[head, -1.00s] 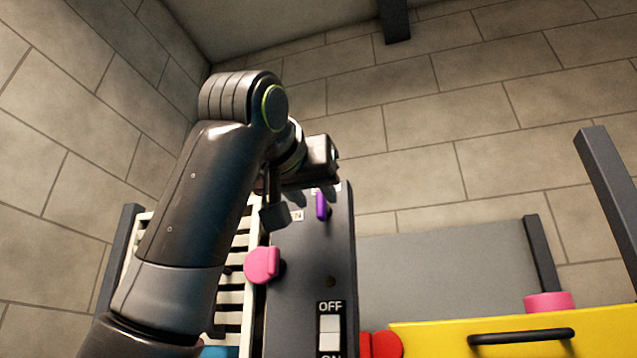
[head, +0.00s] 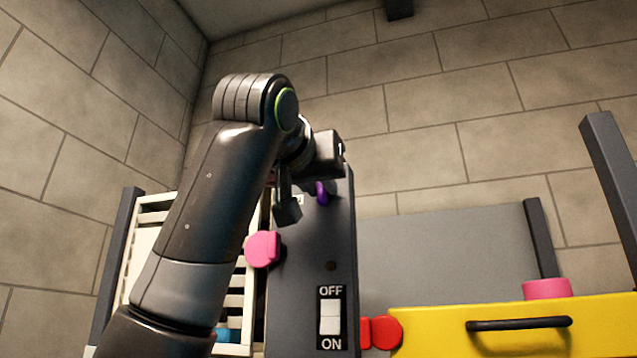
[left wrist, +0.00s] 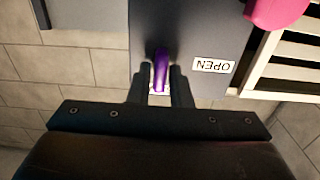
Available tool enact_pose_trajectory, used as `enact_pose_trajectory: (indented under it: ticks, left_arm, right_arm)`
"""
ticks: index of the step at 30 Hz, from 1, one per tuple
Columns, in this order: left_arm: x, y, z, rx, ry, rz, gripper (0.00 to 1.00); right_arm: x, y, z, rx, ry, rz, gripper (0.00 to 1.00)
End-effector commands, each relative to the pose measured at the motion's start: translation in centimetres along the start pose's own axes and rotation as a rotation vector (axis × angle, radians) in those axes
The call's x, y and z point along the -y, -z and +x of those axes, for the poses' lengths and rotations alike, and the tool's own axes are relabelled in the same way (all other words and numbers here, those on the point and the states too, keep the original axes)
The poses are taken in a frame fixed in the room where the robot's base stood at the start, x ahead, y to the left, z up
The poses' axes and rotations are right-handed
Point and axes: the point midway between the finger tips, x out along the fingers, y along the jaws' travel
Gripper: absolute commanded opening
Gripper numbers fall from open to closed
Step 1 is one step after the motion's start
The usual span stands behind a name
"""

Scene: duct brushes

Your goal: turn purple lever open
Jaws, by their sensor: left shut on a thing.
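The purple lever (head: 321,193) sits near the top of a dark grey panel (head: 305,260). In the left wrist view the lever (left wrist: 161,70) stands between the two fingers of my left gripper (left wrist: 160,92), which is shut on it. A white OPEN label (left wrist: 213,65) is on the panel beside the lever, upside down in that view. In the head view my left gripper (head: 305,195) is at the panel's top and partly hides the lever and label. My right gripper is not in view.
A white slatted rack (head: 150,235) stands left. A red knob (head: 386,332), a yellow drawer front (head: 440,345) with black handle (head: 520,323) and a pink cylinder (head: 547,288) are right.

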Motion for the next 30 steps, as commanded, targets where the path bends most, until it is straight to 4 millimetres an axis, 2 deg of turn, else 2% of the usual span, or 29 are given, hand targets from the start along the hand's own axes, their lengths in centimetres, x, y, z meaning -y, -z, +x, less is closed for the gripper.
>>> enact_pose_trajectory:
  ticks: [11,30]
  left_arm:
    - [0.1,-0.1,0.0,0.001,0.001,-0.124,0.00]
    - [0.4,-0.2,0.0,-0.001,0.001,-0.706,0.00]
  right_arm:
    - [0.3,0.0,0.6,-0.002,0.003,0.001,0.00]
    - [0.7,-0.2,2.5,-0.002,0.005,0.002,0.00]
